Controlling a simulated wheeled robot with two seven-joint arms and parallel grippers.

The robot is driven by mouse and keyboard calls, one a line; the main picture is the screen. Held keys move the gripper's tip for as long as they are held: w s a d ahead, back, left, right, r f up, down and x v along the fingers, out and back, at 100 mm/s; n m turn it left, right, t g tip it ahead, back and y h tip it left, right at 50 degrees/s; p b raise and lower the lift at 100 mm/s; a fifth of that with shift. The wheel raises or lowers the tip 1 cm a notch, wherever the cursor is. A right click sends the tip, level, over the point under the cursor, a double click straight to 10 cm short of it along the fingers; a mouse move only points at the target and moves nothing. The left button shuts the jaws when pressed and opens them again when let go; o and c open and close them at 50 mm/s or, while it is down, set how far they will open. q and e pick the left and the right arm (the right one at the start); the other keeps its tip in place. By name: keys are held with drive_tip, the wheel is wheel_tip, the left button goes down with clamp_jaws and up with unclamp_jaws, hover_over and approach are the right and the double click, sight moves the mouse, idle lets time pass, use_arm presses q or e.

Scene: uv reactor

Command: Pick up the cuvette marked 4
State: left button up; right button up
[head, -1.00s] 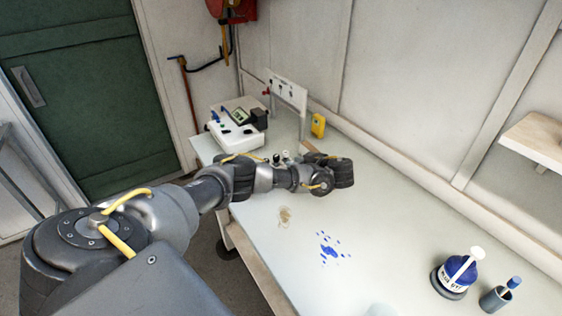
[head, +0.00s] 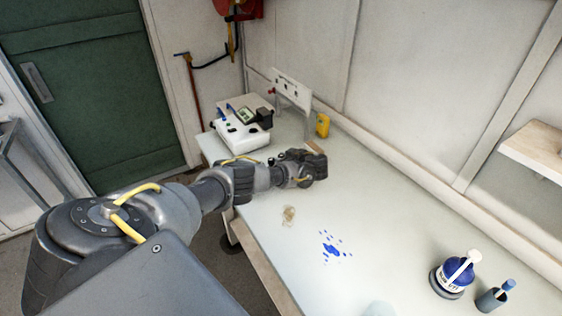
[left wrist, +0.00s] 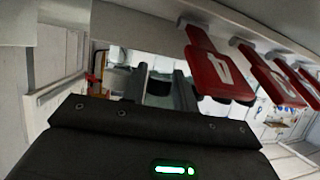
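I cannot make out a cuvette marked 4 in either view. My left gripper (head: 314,166) is over the far part of the bench, in front of the white instrument; the arm hides part of the bench top there. In the left wrist view the two grey fingers (left wrist: 160,84) stand apart with a gap between them. They look open, with nothing clearly held. Several red plates (left wrist: 208,70) with pale marks hang along a light rail at the right of that view; I cannot read the marks. My right gripper is not in view.
A white instrument (head: 240,134) stands at the far left of the bench (head: 400,225), near a white upright panel (head: 291,88) and a yellow object (head: 323,125). Blue spots (head: 333,246) mark the bench.

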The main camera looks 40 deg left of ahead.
use_arm(q)
drive_tip(key=shift+c, duration=0.4)
drive_tip(key=c, duration=0.5)
drive_tip(key=shift+r, duration=0.15)
drive_tip(key=shift+c, duration=0.2)
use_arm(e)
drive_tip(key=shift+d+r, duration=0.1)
